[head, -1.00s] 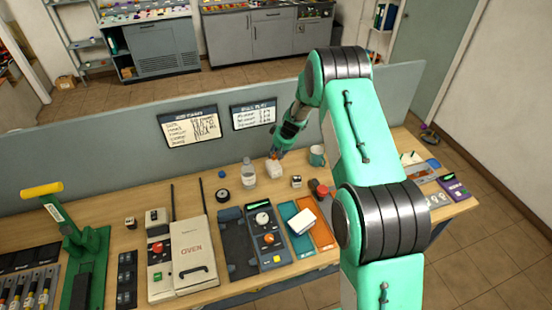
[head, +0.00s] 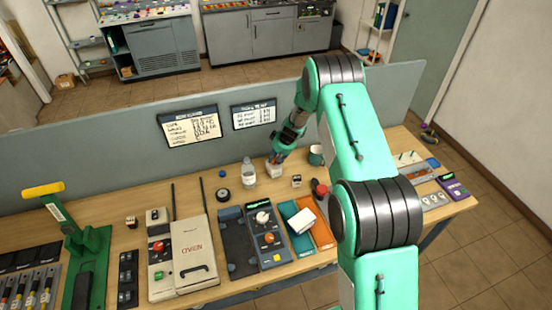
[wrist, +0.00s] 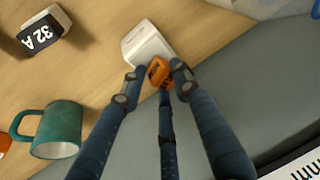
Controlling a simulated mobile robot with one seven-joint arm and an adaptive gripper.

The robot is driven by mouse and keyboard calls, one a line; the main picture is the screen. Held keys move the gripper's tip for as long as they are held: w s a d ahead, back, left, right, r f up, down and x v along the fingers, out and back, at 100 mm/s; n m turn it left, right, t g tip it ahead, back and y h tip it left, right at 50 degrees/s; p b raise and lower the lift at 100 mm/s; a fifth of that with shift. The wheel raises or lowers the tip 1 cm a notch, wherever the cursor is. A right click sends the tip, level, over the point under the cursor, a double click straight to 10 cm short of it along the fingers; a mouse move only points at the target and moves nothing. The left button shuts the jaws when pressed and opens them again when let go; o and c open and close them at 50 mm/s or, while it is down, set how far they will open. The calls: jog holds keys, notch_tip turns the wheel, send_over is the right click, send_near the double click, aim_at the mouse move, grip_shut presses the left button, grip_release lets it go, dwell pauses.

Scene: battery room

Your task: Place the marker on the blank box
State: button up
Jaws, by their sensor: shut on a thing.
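The marker is a small orange piece (wrist: 158,72) between the fingertips of my gripper (wrist: 156,76) in the wrist view. The blank box (wrist: 147,43) is white with no visible label, right beside and partly behind the marker. I cannot tell whether the marker touches it. In the head view the white box (head: 274,170) sits on the bench near the grey partition, and my gripper (head: 276,158) is right above it, pointing down. My gripper is shut on the marker.
A box reading "32 A" (wrist: 42,33) and a teal mug (wrist: 57,130) stand near the blank box. A clear bottle (head: 248,172) is to its left. The grey partition (head: 120,155) runs close behind. Panels and an oven unit (head: 192,250) fill the front.

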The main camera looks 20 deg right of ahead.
jog(key=shift+f, duration=0.15)
jog(key=o, duration=0.9)
jog(key=shift+o, duration=0.2)
jog(key=shift+r, duration=0.3)
jog(key=b+v, duration=0.1)
jog(key=v, duration=1)
jog(key=shift+s+r+b, duration=0.25)
jog(key=shift+r+b, duration=0.05)
jog(key=shift+b, duration=0.05)
